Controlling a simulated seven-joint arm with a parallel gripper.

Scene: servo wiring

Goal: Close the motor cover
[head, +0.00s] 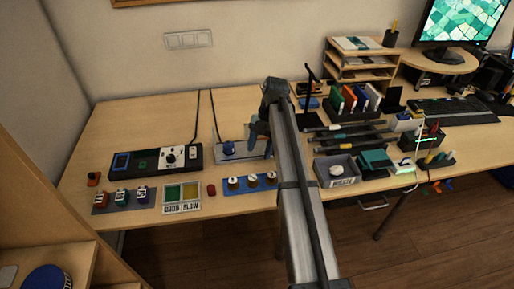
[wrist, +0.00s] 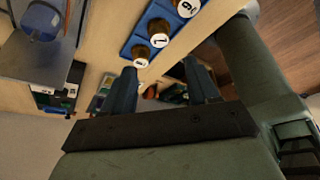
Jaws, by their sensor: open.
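A grey plate (head: 232,157) with a round blue part (head: 228,148), apparently the motor unit, sits mid-table, with a cable rising behind it. In the wrist view the plate (wrist: 30,62) and the blue part (wrist: 42,20) are at the upper left, cut by the frame edge. I cannot make out the cover clearly or tell its angle. My gripper (head: 259,140) is just right of the blue part, partly hiding the plate's right end. In the wrist view my gripper (wrist: 163,88) has its two fingers spread, with nothing held between them.
A blue rack (head: 250,183) of brown bottles stands in front of the plate. A black control panel (head: 155,161) lies left. Pens, a grey bin (head: 337,170) and boxes crowd the right. The back left tabletop is clear.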

